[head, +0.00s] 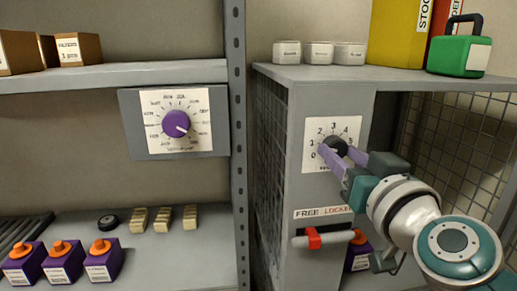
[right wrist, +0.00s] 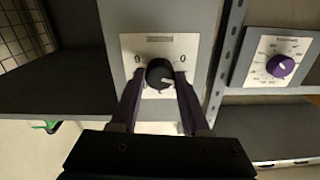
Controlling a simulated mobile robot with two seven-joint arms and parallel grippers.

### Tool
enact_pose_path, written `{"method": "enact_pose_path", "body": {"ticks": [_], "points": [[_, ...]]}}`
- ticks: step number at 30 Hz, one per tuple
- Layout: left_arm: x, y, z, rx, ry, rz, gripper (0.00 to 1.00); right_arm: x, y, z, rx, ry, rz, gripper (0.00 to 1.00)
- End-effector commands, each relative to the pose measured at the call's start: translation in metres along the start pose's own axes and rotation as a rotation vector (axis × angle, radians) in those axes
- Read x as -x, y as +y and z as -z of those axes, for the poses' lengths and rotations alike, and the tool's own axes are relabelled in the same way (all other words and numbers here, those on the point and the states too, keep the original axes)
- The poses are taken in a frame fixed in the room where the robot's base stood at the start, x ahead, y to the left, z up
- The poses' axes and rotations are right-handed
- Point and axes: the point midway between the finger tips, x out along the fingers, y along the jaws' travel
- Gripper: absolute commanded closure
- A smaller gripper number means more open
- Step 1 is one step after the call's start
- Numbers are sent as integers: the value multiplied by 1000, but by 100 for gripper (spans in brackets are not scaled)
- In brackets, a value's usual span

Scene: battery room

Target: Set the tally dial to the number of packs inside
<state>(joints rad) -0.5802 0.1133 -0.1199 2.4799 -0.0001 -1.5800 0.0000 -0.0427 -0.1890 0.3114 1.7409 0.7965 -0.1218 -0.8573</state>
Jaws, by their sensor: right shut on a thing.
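The tally dial (head: 337,145) is a black knob on a white plate numbered from 0, on the grey front of the mesh cabinet. My right gripper (right wrist: 160,76) has its purple fingers on either side of the knob and is shut on it. In the right wrist view the knob (right wrist: 160,70) has a pale mark toward its lower right; the number it points to I cannot tell. My left gripper is not in view.
A purple-knobbed panel (head: 176,122) is to the left. Three purple packs (head: 103,262) stand on the lower left shelf. A green case (head: 459,55) and small white boxes (head: 318,54) stand on the cabinet.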

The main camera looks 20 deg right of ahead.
Motion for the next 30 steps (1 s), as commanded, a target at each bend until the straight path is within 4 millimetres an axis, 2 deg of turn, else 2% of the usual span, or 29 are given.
{"method": "enact_pose_path", "body": {"ticks": [18, 30], "points": [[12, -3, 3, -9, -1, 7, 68, 0, 0, 2, -452, 2, 1, 100], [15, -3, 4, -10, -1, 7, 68, 0, 0, 1, -607, 2, 0, 100]]}}
